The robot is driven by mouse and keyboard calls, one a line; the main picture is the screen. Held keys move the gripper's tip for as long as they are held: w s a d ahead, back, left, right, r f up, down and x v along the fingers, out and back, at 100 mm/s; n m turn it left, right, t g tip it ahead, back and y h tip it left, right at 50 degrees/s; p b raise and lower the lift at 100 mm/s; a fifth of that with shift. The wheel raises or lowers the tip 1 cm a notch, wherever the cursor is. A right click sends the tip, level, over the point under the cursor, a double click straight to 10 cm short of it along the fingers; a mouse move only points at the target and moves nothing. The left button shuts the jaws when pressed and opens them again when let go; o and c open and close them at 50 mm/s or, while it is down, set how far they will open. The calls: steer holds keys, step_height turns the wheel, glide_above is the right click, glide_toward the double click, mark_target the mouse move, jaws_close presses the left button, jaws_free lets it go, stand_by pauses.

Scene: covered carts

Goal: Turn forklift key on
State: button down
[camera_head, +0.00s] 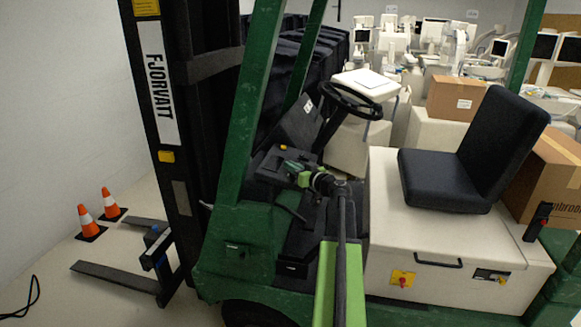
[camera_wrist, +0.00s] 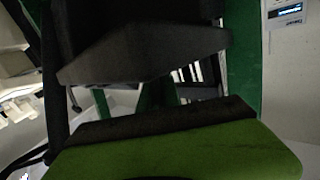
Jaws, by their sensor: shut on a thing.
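The green forklift (camera_head: 258,205) stands in the middle of the head view, with its steering wheel (camera_head: 350,100) above the cab floor. My gripper (camera_head: 292,168) reaches over the small dark dashboard panel (camera_head: 268,163) left of and below the wheel. It is shut at the panel, on what appears to be the forklift key. The key itself is hidden by the gripper, so its turn angle cannot be told. In the wrist view, a green finger of my gripper (camera_wrist: 180,155) fills the bottom, close below a dark, blurred part of the forklift (camera_wrist: 145,50).
The black seat (camera_head: 445,180) sits on a white box housing right of my arm. Cardboard boxes (camera_head: 455,97) stand behind it. The mast (camera_head: 165,120) and forks stand at left, beside two orange cones (camera_head: 87,221). White medical equipment crowds the back.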

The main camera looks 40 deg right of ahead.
steer(key=shift+s+d+m+g+h+p, duration=0.1)
steer(key=shift+d+m+g+h+p, duration=0.15)
steer(key=shift+m+g+h, duration=0.75)
steer(key=shift+s+d+m+g+h+p, duration=0.1)
steer(key=shift+d+m+g+h+p, duration=0.15)
steer(key=shift+m+h, duration=1.45)
steer(key=shift+d+f+h, duration=0.1)
steer(key=shift+h, duration=0.2)
steer(key=c, duration=1.6)
jaws_free()
steer(key=shift+o, duration=0.2)
